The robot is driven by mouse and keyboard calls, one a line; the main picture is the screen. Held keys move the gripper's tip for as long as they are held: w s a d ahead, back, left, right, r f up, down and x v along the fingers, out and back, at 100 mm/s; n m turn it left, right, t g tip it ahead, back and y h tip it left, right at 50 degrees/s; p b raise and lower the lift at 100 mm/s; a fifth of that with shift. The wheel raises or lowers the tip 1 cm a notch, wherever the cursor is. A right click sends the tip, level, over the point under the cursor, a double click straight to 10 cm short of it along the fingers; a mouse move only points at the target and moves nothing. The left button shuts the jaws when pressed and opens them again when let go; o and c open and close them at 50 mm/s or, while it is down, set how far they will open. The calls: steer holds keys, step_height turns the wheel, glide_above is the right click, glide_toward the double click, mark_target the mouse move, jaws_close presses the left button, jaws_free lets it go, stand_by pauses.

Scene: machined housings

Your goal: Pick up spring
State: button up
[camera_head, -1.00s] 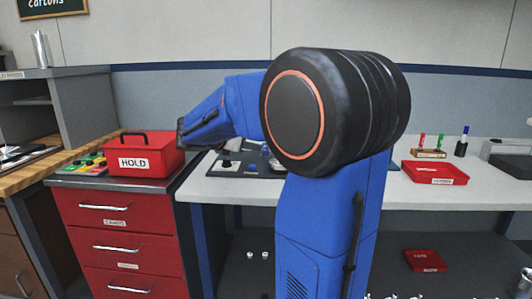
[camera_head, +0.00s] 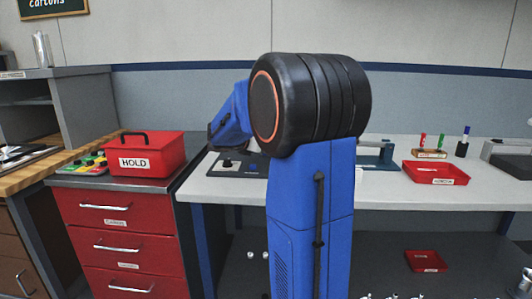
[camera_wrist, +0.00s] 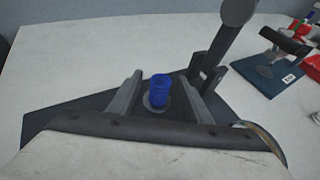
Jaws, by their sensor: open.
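The blue spring (camera_wrist: 161,88) stands upright in the wrist view on a round grey seat on a dark base plate (camera_wrist: 75,118). My gripper (camera_wrist: 160,75) is open, with one grey finger to the left and one to the right of the spring in the picture. Gaps show between the spring and both fingers; how high the fingertips are over the plate is hard to tell. In the head view my arm hides the gripper, and the dark plate (camera_head: 232,170) shows only partly beside it.
A dark upright lever (camera_wrist: 225,40) rises just right of the right finger. A second fixture on a teal base (camera_wrist: 272,75) stands farther right. A red tray (camera_head: 436,172) lies on the white bench (camera_head: 400,190). A red HOLD box (camera_head: 145,155) sits on the left cabinet.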

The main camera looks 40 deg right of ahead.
steer(key=shift+d+f, duration=0.1)
steer(key=shift+d, duration=0.15)
jaws_close()
step_height(320, 180, up, 10)
steer(key=shift+f, duration=0.1)
stand_by(0.5)
